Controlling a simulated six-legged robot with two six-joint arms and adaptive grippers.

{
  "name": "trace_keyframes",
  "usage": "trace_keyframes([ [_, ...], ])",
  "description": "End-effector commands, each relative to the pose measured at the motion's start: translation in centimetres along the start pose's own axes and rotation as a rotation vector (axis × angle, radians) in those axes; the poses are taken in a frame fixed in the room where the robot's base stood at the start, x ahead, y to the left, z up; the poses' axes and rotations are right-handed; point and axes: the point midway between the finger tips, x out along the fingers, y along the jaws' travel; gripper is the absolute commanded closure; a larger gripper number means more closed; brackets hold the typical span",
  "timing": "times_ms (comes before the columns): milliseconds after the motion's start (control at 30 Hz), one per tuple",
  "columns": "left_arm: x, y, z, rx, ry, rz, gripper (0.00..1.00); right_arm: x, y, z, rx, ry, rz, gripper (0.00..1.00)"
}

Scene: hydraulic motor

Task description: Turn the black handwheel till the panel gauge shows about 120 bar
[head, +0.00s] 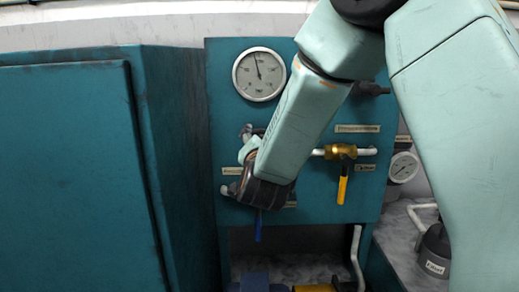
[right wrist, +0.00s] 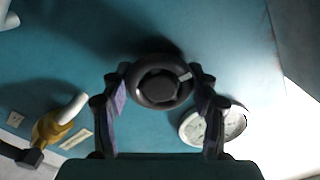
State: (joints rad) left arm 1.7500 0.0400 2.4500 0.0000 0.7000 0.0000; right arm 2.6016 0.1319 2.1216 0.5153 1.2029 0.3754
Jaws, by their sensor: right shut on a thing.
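The black handwheel (right wrist: 158,88) is a dark ring with a hub and a pale mark at its upper right in the right wrist view. My right gripper (right wrist: 160,76) is shut on it, one finger on each side of the rim. In the head view my right arm hides the handwheel and the fingers. The panel gauge (head: 259,74) is a round white dial at the upper left of the teal panel (head: 225,120). Its needle points nearly straight up, slightly left. Its numerals are too small to read. My left gripper is not in view.
A brass valve with a yellow lever (head: 342,188) sits right of my arm. A blue lever (head: 258,228) hangs below my wrist. A smaller gauge (head: 403,167) stands beyond the panel's right edge. A large teal cabinet (head: 70,170) fills the left.

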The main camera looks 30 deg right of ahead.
Motion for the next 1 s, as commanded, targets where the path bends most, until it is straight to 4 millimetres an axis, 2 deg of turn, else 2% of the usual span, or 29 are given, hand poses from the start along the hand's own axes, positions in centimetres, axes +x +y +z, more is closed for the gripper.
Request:
trace_keyframes([
  [100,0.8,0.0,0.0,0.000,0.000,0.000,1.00,0.0,0.1,0.0,0.073,0.004,0.000,0.72],
  [400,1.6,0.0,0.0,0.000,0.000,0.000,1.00,0.0,0.1,-0.1,0.181,0.004,0.000,0.72],
  [967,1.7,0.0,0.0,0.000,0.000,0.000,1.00,0.0,0.1,-0.1,0.205,0.003,0.001,0.72],
  [1000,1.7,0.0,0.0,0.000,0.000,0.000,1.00,0.0,0.1,-0.1,0.204,0.003,0.001,0.37],
])
